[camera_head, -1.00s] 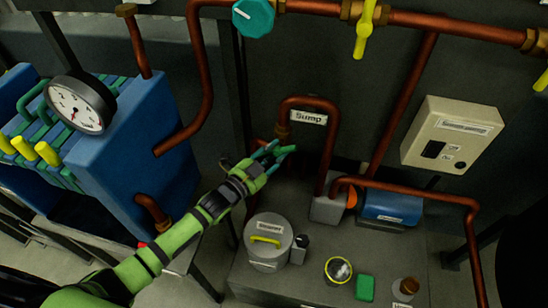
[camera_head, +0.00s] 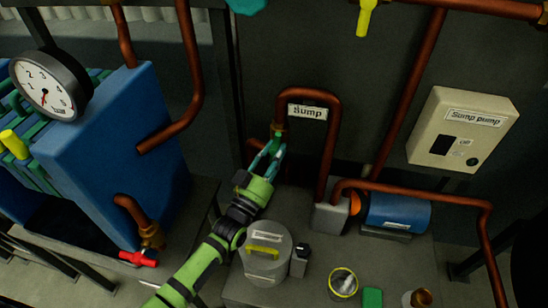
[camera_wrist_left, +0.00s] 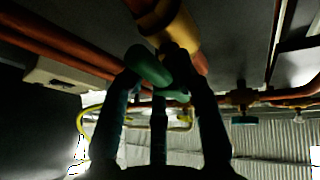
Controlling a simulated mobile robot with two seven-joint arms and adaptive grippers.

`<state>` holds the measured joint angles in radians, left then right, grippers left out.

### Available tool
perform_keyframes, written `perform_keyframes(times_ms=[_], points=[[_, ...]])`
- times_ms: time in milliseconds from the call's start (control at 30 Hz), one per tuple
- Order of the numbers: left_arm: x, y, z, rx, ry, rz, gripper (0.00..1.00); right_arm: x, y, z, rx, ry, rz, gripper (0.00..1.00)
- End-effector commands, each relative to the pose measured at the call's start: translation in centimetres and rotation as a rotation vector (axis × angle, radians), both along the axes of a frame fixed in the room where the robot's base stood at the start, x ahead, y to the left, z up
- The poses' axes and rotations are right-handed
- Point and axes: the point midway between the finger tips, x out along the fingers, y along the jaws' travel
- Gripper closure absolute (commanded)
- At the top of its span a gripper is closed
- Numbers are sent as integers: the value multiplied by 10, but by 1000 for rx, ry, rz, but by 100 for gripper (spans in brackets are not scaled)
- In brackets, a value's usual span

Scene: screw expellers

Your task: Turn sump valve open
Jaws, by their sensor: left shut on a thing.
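The sump valve (camera_head: 278,129) sits on the copper pipe just below and left of the "Sump" label (camera_head: 307,112). My left gripper (camera_head: 274,148) reaches up to it from below, its fingers around the valve's handle. In the left wrist view, a green handle (camera_wrist_left: 150,66) lies between the dark fingers, under a brass fitting (camera_wrist_left: 172,30). The gripper is shut on this handle. The fingers hide much of the handle in the head view, and its exact angle is hard to tell. My right gripper is not in view.
A grey lidded pot (camera_head: 266,268) with a yellow handle stands close beside my left forearm. A blue pump (camera_head: 397,212) and copper pipes lie to the right. A beige "Sump pump" box (camera_head: 462,130) is on the wall. A blue filter press with a gauge (camera_head: 50,84) stands left.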

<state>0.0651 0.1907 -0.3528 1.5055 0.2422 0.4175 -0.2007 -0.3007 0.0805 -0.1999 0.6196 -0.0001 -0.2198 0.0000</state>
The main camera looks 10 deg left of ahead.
Motion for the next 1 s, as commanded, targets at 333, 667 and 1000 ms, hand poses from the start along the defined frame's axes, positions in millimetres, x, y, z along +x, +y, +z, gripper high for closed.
perform_keyframes(times_ms=[333,667,1000], points=[[0,-3,0,-147,2,-3,100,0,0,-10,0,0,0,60],[0,-3,1,-174,1,-3,100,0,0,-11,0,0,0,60],[0,-3,1,-173,-1,-2,45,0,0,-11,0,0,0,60]])
